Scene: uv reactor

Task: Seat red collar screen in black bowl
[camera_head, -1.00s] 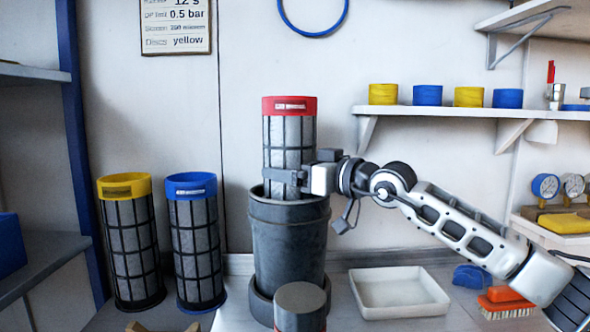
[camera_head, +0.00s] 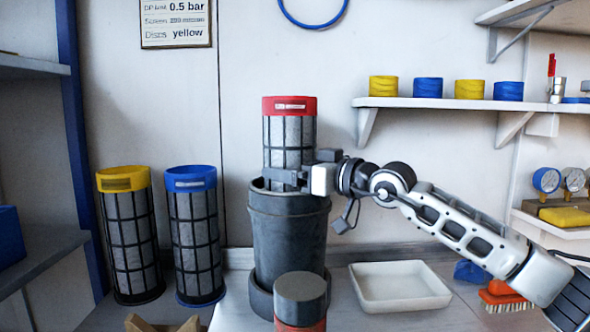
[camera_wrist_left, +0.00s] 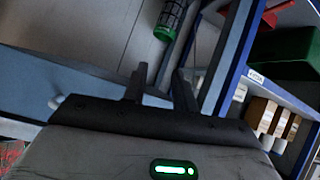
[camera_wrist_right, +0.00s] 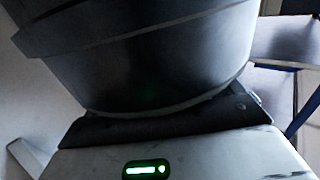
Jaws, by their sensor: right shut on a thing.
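The red collar screen (camera_head: 289,130) stands upright, a grey mesh cylinder in a dark frame with a red top band. Its lower end is hidden behind the rim of the black bowl (camera_head: 288,235), a tall dark tub; how deep it reaches inside cannot be seen. My right gripper (camera_head: 300,177) is shut on the screen just above the rim, coming from the right. In the right wrist view a large dark curved surface hides the fingers. My left gripper (camera_wrist_left: 160,88) shows only in the left wrist view, fingers apart and empty.
A yellow collar screen (camera_head: 130,240) and a blue collar screen (camera_head: 194,240) stand left of the bowl. A dark-capped cylinder (camera_head: 300,300) stands in front. A white tray (camera_head: 400,300) and an orange brush (camera_head: 503,300) lie to the right. A shelf (camera_head: 450,103) runs above my right arm.

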